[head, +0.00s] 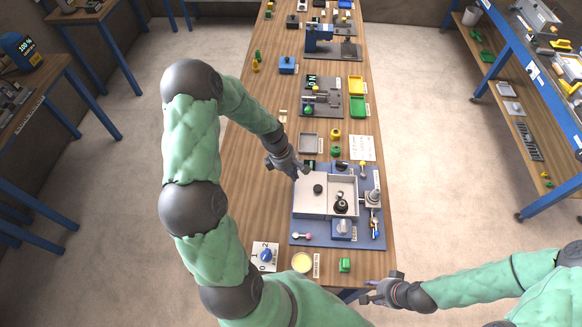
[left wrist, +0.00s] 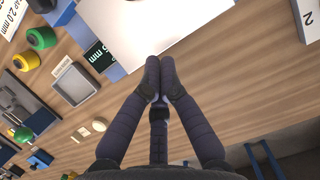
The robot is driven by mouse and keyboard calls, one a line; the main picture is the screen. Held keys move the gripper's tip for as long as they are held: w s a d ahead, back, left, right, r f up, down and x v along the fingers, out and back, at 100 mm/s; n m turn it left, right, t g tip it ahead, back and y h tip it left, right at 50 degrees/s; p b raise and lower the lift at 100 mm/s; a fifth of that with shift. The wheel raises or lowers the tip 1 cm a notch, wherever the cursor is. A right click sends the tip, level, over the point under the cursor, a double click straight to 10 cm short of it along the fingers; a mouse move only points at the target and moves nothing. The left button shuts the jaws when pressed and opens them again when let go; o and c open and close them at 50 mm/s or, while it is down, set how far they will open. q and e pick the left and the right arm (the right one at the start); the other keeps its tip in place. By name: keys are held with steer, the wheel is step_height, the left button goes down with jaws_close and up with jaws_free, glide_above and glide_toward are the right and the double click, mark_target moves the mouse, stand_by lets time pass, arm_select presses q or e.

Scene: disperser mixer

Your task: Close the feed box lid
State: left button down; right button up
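The feed box (head: 343,187) is a pale metal box on a blue base plate. Its lid (head: 309,203) is a flat pale plate with a black knob (head: 318,188), lying to the left, and the right part of the box stands open. A dark round part (head: 341,206) shows in the opening. My left gripper (head: 300,172) is at the lid's far left corner. In the left wrist view its fingers (left wrist: 160,64) are together with nothing between them, by the edge of the pale plate (left wrist: 150,25); contact is unclear. My right gripper (head: 366,291) is empty, fingers apart, beyond the bench's near edge.
The blue base plate (head: 301,236) also carries a valve-like fitting (head: 373,197) at right and a blue block (head: 342,229) in front. Bare wood is left of the base plate.

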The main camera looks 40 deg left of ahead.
mark_target(310, 191)
arm_select(q)
steer(key=x, duration=0.3)
steer(key=shift+s+f, duration=0.15)
steer(key=shift+s, duration=0.05)
steer(key=shift+w+d+f+p, duration=0.15)
steer(key=shift+w+d, duration=0.15)
steer(key=shift+d, duration=0.3)
steer(key=shift+w+d+f+p, duration=0.1)
steer(key=shift+w+d, duration=0.2)
steer(key=shift+d, duration=0.35)
steer(key=shift+w+d+f+p, duration=0.15)
steer(key=shift+w+d, duration=0.1)
steer(key=shift+d, duration=0.35)
steer(key=w+d, duration=0.2)
steer(key=d, duration=0.1)
steer(key=w+d, duration=0.2)
steer(key=d, duration=0.2)
steer(key=w+d+b, duration=0.1)
steer(key=w+d, duration=0.1)
steer(key=d, duration=0.1)
steer(key=shift+w+d, duration=0.25)
steer(key=shift+d, duration=0.15)
steer(key=shift+a, duration=0.15)
